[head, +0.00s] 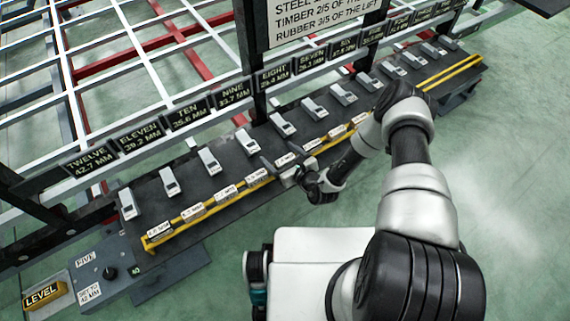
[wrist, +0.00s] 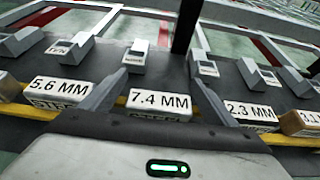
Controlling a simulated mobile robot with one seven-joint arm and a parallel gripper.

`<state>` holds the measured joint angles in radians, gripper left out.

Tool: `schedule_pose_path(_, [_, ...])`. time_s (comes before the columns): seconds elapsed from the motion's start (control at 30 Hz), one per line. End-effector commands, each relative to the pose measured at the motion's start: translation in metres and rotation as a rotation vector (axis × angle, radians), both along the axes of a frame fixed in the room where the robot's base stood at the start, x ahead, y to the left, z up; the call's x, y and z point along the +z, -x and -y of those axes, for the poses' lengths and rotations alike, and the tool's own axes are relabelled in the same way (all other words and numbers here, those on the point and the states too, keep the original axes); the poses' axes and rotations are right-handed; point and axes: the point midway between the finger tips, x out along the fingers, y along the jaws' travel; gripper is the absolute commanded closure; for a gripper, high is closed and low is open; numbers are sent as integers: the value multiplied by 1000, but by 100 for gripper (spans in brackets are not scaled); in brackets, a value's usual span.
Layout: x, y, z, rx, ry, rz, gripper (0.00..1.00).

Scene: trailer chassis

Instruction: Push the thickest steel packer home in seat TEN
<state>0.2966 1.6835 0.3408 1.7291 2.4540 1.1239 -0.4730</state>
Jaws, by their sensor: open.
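A row of small packer blocks stands along the yellow rail (head: 215,203). My gripper (head: 287,166) is open at the middle of this row. In the wrist view its fingers (wrist: 158,80) straddle the block marked 7.4 MM (wrist: 160,101), which is pale and upright; I cannot tell if they touch it. The 5.6 MM block (wrist: 62,88) is left of it and the 2.3 MM block (wrist: 250,111) right.
More grey seat pieces line the bench (head: 150,197), behind the packers. A black post (head: 252,60) and label bar stand behind them. A sign (head: 320,20) names steel, timber and rubber. A knob panel (head: 105,272) and a yellow LEVEL block (head: 42,295) sit at lower left.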

Motion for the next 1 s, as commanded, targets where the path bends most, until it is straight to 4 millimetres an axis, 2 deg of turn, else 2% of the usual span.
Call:
schedule_pose_path(0.2, [0, 0, 0, 0, 0, -1, 20])
schedule_pose_path(0.5, [0, 0, 0, 0, 1, -1, 71])
schedule_pose_path(0.53, [1, -1, 0, -1, 0, 1, 73])
schedule_pose_path(0.77, [3, -1, 0, -1, -1, 2, 73])
schedule_pose_path(0.87, [14, -1, 0, -1, -1, 2, 73])
schedule_pose_path(1.0, [41, -2, 0, -1, -1, 3, 73])
